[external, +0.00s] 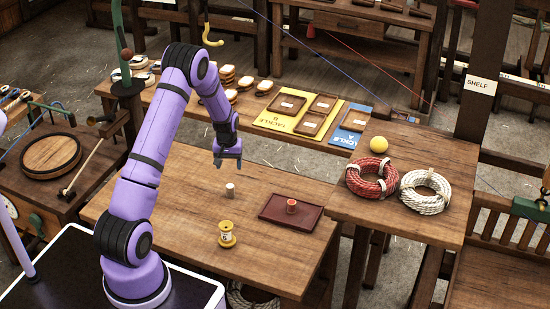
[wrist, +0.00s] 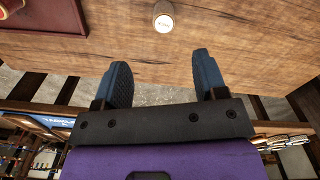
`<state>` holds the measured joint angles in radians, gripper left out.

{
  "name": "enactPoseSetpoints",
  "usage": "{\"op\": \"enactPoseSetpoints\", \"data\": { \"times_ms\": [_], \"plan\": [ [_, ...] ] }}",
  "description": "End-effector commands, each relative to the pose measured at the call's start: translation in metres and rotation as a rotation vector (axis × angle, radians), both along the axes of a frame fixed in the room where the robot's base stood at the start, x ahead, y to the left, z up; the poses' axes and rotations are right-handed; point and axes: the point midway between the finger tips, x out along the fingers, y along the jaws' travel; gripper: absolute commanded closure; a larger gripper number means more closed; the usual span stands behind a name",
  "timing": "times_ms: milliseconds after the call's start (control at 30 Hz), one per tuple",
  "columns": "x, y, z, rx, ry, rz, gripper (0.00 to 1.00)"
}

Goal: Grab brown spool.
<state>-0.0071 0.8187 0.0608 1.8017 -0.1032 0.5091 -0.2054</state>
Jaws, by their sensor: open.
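A small light-brown spool (external: 230,190) with a pale top stands upright on the wooden table in the external view. It also shows at the top of the wrist view (wrist: 163,17), beyond my fingertips and roughly in line with the gap between them. My gripper (external: 228,163) is open and empty, above the table's back part and apart from the spool. Its two dark fingers (wrist: 161,64) are spread in the wrist view. A yellow spool (external: 227,236) stands nearer the table's front. An orange-red spool (external: 291,206) stands on a dark red tray.
The dark red tray (external: 272,214) lies right of the brown spool; its corner shows in the wrist view (wrist: 68,26). A side table at right holds red rope (external: 356,185), white rope (external: 407,199) and a yellow ball (external: 379,145). The wood around the brown spool is clear.

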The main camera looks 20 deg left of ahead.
Motion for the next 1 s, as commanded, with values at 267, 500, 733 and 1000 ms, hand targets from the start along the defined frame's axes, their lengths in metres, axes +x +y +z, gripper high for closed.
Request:
{"op": "enactPoseSetpoints", "data": {
  "times_ms": [267,500,733,1000],
  "plan": [
    [0.003,0.002,-0.038,0.002,0.017,0.011,0.34],
    [0.003,0.002,-0.072,0.002,0.017,0.012,0.34],
    [0.004,0.002,-0.087,0.003,0.016,0.011,0.34],
    [0.009,0.006,-0.121,0.002,0.016,0.011,0.34]
  ]
}}
